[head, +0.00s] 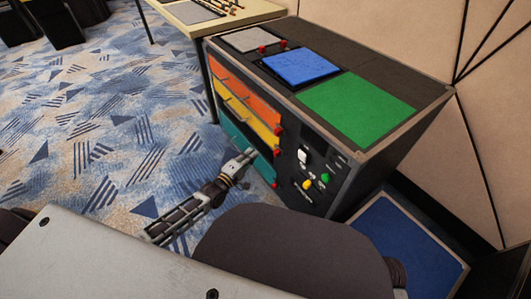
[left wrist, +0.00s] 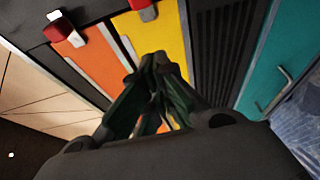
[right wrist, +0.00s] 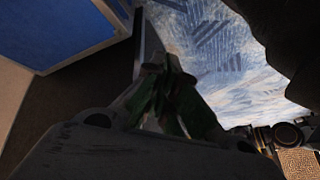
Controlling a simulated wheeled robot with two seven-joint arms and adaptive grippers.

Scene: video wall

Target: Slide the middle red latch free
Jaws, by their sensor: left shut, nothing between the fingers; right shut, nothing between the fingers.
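The black cabinet (head: 305,135) has orange (head: 245,95), yellow (head: 248,122) and teal (head: 235,136) fronts. Several red latches sit along their right edge. The middle red latch (head: 276,152), by the yellow front, also shows at the top of the left wrist view (left wrist: 143,10). The upper red latch (head: 279,130) is by the orange front, the lower one (head: 274,185) by the teal. My left gripper (head: 250,153) is shut and empty before the cabinet, its tips overlapping the yellow front in its wrist view and apart from the middle latch. My right gripper (right wrist: 165,62) is shut and empty over the floor.
The cabinet top carries a blue pad (head: 300,67), a green pad (head: 357,108) and a grey pad (head: 252,40) with red pieces. A control panel (head: 315,165) is right of the latches. A blue-topped box (head: 400,245) stands at lower right.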

